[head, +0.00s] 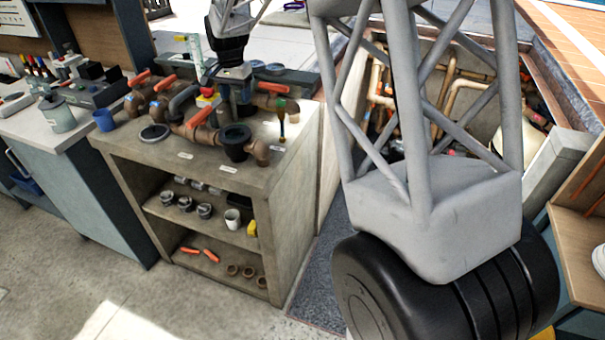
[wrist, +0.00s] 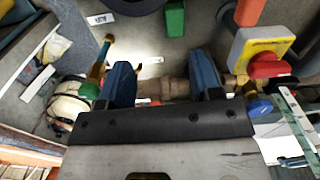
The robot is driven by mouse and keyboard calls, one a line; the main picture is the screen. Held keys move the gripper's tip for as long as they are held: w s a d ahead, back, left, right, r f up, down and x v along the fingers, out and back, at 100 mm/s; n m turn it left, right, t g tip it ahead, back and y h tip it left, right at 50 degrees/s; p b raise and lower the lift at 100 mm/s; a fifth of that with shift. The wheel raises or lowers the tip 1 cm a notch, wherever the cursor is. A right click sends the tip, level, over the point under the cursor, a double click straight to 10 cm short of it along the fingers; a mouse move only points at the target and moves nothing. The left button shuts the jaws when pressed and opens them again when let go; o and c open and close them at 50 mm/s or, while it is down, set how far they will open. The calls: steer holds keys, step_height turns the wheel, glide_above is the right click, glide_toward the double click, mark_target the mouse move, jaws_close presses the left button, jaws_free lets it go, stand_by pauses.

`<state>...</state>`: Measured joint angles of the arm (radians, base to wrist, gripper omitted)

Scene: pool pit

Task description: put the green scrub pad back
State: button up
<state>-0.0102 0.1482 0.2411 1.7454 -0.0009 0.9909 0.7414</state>
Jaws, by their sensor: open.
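A small green block (wrist: 175,18), which looks like the scrub pad, shows at the top of the wrist view. It lies on the grey bench top ahead of my gripper (wrist: 164,82). I cannot make it out in the head view. My gripper (head: 238,100) is open, its two blue fingers pointing down over the pipework on the bench (head: 130,157). A brown pipe (wrist: 178,88) shows between the fingers in the wrist view. I cannot tell whether the fingers touch it. Nothing is held.
A yellow block with a red knob (wrist: 262,45) is to the right in the wrist view. A brass piece with a green top (head: 281,118) stands at the bench's right. A black flange (head: 235,143) sits near the front. Shelves below hold small fittings. A pit with pipes lies right.

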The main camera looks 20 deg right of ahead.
steer(key=s+r+n+t, duration=0.15)
steer(key=s+r, duration=0.35)
steer(key=s, duration=0.7)
steer(key=s+r+n, duration=0.3)
steer(key=s+r, duration=0.1)
steer(key=s, duration=0.9)
steer(key=s+f+n, duration=0.1)
steer(key=s+n, duration=0.1)
steer(key=s, duration=0.9)
steer(key=s+d+f+n, duration=0.1)
steer(key=s+f, duration=0.1)
steer(key=s, duration=1)
steer(key=shift+s+f+n+t, duration=0.25)
steer(key=shift+n+t, duration=0.1)
steer(key=shift+t, duration=0.1)
